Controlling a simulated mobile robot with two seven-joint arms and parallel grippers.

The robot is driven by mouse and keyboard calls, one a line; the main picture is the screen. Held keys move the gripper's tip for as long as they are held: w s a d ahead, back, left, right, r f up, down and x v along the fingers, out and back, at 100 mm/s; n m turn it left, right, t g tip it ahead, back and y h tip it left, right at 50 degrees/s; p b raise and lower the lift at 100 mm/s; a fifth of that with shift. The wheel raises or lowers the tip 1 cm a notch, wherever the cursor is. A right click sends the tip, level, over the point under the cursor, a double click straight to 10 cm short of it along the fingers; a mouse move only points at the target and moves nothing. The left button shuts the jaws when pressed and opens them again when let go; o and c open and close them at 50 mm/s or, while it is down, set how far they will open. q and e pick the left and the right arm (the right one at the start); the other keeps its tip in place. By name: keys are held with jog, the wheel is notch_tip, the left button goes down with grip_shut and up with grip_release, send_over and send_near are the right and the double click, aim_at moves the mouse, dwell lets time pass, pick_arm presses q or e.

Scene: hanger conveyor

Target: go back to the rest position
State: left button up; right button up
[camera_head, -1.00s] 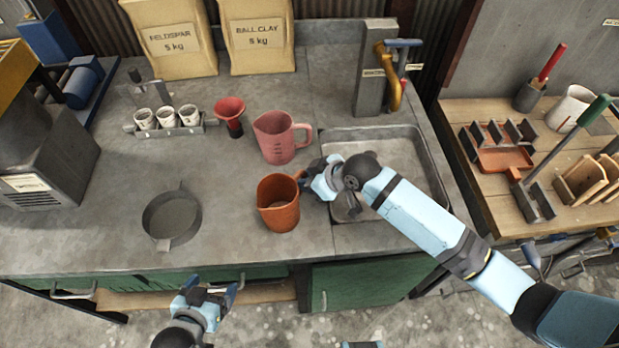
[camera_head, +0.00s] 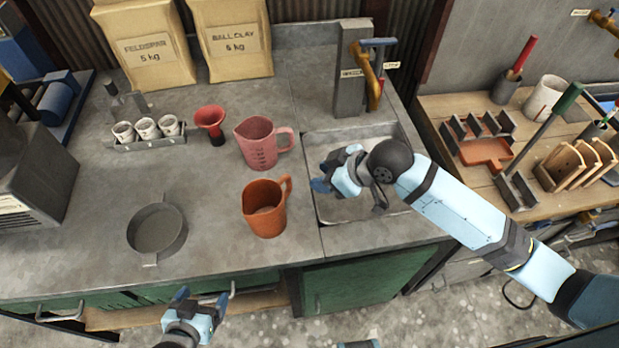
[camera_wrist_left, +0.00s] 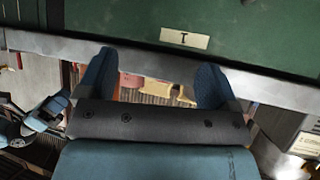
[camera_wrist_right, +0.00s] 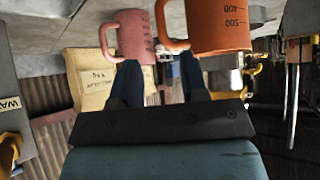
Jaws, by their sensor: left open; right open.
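My right gripper (camera_head: 322,179) is open and empty over the sink, to the right of the orange jug and apart from it. In the right wrist view, its two blue fingers (camera_wrist_right: 160,85) stand apart with nothing between them. My left gripper (camera_head: 202,298) is open and empty in front of the counter's front edge, low in the head view. In the left wrist view, its fingers (camera_wrist_left: 157,75) are spread before a green cabinet front (camera_wrist_left: 270,25). The orange jug (camera_head: 262,215) stands upright on the counter, its handle at the upper right.
A pink measuring jug (camera_head: 258,146) stands behind the orange one. The sink (camera_head: 345,235) lies under my right gripper, with a tap (camera_head: 370,75) behind. A round sieve-like pan (camera_head: 157,232), a red funnel (camera_head: 210,120) and a rack of cups (camera_head: 147,142) stand left. A wooden side table (camera_head: 440,112) is right.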

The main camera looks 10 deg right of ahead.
jog(key=shift+s+d+r, duration=0.3)
jog(key=shift+d+r, duration=0.1)
jog(key=shift+r, duration=0.1)
jog(key=s+f+m+t+p, duration=0.1)
jog(key=s+f, duration=0.1)
jog(key=s+d+f+m+t+p, duration=0.1)
jog(key=f+m, duration=0.1)
jog(key=s+d+f+m+t+p, duration=0.1)
jog(key=s+f+m+t, duration=0.1)
jog(key=shift+s+f+h, duration=0.35)
jog(key=shift+f+h, duration=0.05)
jog(key=s+d+f+m+t+h+p, duration=0.1)
jog(key=s+d+f+m+h+p, duration=0.1)
jog(key=s+d+f, duration=0.4)
jog(key=s+m+h, duration=0.1)
jog(key=s, duration=0.3)
jog(key=shift+s+d+t+h, duration=0.15)
jog(key=shift+s+t+h, duration=0.15)
jog(key=shift+s+t, duration=0.1)
